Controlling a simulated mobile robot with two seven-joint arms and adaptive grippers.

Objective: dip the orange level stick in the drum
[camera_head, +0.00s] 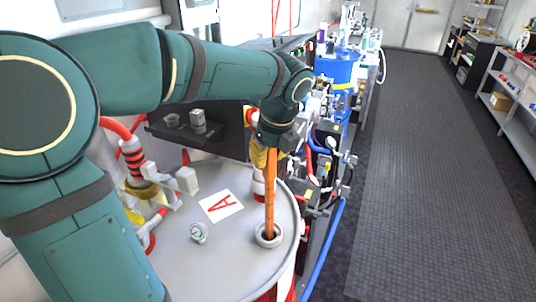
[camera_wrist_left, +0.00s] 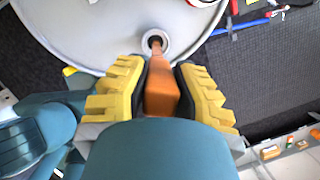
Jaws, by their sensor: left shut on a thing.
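The orange level stick (camera_head: 270,200) stands nearly upright in the head view, with its lower end at the round opening (camera_head: 268,236) in the drum's lid. My left gripper (camera_head: 266,150) is shut on the upper part of the stick, above the drum (camera_head: 230,262). In the left wrist view, the yellow fingers (camera_wrist_left: 158,95) lie on both sides of the orange stick (camera_wrist_left: 160,88), which runs away to the opening (camera_wrist_left: 155,41). The stick's lower tip is hidden, and I cannot tell how deep it reaches. My right gripper is not in view.
Pipes and gauges crowd the right side. The floor aisle (camera_head: 430,170) beyond is clear.

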